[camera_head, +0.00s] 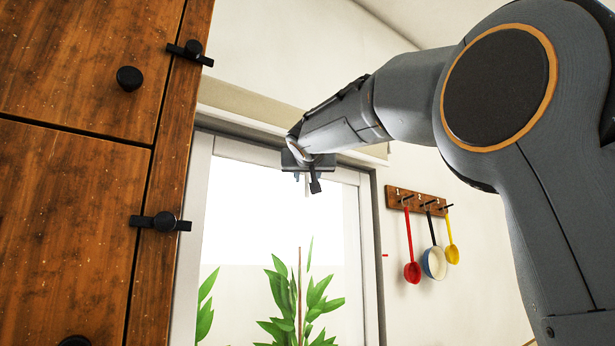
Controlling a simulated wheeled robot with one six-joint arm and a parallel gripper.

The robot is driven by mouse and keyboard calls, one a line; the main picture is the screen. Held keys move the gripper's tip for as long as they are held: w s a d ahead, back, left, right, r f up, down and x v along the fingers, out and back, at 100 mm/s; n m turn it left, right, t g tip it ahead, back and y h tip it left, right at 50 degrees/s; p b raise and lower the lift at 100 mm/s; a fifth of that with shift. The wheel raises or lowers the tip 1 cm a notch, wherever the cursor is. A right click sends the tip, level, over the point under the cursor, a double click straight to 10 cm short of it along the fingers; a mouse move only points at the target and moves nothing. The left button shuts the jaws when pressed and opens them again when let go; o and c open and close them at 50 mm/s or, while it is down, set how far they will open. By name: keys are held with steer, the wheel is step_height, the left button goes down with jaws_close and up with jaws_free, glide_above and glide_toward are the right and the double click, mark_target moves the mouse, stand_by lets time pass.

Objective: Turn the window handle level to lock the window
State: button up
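A white-framed window (198,240) stands in the middle, bright behind the glass. My gripper (307,182) is in front of the upper part of the window, at the end of my grey arm, which reaches in from the right. One dark finger hangs down clearly; the other is small and partly hidden. A thin pale strip shows just below the gripper, but I cannot tell whether it is part of a handle. No window handle can be clearly made out on the white frame. I cannot tell whether my gripper touches anything.
A wooden cabinet (70,190) fills the left side. It has a black knob (129,78), an upper black latch (190,53) and a lower black latch (161,222). A green plant (300,305) shows behind the glass. A wall rack (417,201) with hanging utensils is at right.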

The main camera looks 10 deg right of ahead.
mark_target(307, 179)
steer(key=shift+w+d+p, duration=0.2)
steer(key=shift+w+p, duration=0.3)
steer(key=shift+w, duration=0.55)
steer(key=shift+w+d+p, duration=0.2)
steer(key=shift+w+p, duration=0.25)
steer(key=shift+w, duration=0.55)
jaws_close()
